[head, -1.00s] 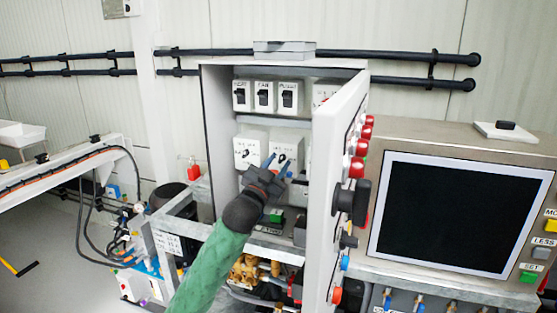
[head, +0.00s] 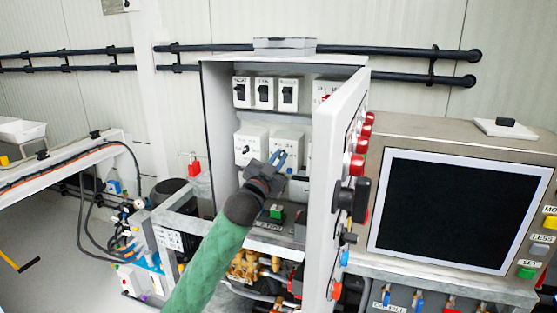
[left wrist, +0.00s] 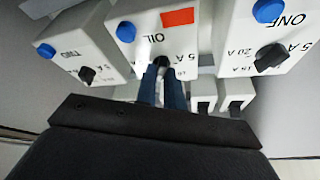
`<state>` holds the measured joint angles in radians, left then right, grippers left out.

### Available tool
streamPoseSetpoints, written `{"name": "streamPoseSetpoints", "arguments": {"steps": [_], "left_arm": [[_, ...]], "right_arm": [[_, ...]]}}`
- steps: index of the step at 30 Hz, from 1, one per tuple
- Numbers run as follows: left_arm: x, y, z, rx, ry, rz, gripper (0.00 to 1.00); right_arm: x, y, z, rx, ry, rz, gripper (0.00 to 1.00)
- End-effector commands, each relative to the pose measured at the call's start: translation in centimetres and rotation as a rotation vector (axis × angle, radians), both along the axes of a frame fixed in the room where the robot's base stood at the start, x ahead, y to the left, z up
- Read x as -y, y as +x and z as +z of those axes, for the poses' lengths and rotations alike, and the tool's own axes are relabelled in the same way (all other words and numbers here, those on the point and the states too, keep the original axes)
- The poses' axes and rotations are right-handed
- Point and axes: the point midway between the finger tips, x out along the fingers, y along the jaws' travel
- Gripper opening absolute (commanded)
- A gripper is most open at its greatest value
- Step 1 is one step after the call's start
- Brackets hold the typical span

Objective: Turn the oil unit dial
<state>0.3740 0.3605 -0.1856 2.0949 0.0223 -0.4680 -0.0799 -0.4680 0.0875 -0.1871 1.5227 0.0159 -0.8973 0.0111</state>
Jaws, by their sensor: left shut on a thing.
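The oil unit (left wrist: 148,28) is a white box marked OIL, with a blue round button and an orange-red label, in the left wrist view. In the head view the gripper (head: 278,159) covers the dial. My right gripper is in neither view.
The open cabinet door (head: 335,180) stands close to the right of my left arm. A neighbouring white unit (head: 249,146) is just left, and several switches (head: 264,93) sit above. A green-buttoned box (head: 277,212) lies below. A screen (head: 455,212) stands right of the door.

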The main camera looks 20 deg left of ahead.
Motion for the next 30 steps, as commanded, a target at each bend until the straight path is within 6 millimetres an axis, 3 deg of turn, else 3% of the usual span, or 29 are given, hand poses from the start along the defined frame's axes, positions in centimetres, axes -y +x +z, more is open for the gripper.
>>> {"name": "streamPoseSetpoints", "arguments": {"steps": [10, 16, 30], "left_arm": [[-0.1, 0.0, 0.3, 0.007, 0.176, 0.001, 0.00], [-0.2, 0.1, 0.4, 0.011, 0.327, 0.000, 0.00], [-0.3, 0.1, 0.6, 0.023, 0.674, 0.001, 0.00]], "right_arm": [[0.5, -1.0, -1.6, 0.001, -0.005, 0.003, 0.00], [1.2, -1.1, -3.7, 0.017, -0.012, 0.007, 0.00], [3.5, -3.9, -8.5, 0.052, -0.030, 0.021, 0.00]]}}
